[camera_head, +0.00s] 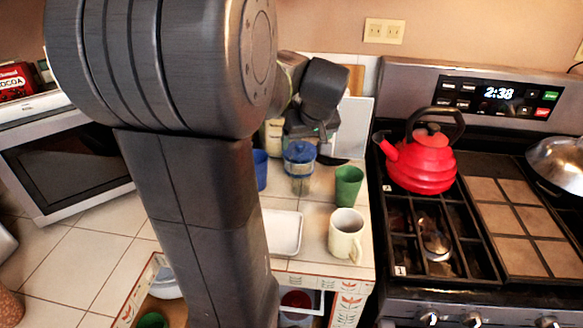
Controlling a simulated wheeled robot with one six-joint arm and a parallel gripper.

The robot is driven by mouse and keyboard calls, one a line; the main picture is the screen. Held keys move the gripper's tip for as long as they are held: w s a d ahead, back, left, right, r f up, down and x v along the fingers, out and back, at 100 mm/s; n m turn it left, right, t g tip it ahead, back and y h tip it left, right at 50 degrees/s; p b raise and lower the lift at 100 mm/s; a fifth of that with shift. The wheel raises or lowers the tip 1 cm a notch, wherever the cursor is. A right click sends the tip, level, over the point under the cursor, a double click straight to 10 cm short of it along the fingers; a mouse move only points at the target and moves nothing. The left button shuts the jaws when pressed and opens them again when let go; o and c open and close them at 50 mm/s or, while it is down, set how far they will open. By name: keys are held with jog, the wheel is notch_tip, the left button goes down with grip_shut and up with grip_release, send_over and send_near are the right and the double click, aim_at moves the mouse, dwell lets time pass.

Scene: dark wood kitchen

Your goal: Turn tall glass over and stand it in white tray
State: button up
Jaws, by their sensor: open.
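The white tray (285,232) lies on the tiled counter, its left part hidden behind my arm. It looks empty where it shows. A clear container with a blue top (300,172) stands upright behind the tray. A green tumbler (348,186) stands to its right, and a blue cup (260,170) is partly hidden by my arm on its left. I cannot tell for certain which of these is the tall glass. My gripper (309,128) is at the back of the counter, above and behind the clear container. It is open, small and dark, and its fingertips are hard to make out.
A cream mug (346,236) stands right of the tray near the counter's front edge. A red kettle (422,158) sits on the stove (450,230) at right. A pale board (354,128) leans at the back wall. A microwave (75,160) stands at left.

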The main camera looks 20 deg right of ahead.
aim_at(300, 161)
jog(key=x, duration=0.6)
jog(key=p+x, duration=0.1)
jog(key=x, duration=0.5)
jog(key=shift+s+d+f, duration=0.1)
jog(key=shift+s+d, duration=0.05)
jog(key=shift+s, duration=0.1)
jog(key=c, duration=1.2)
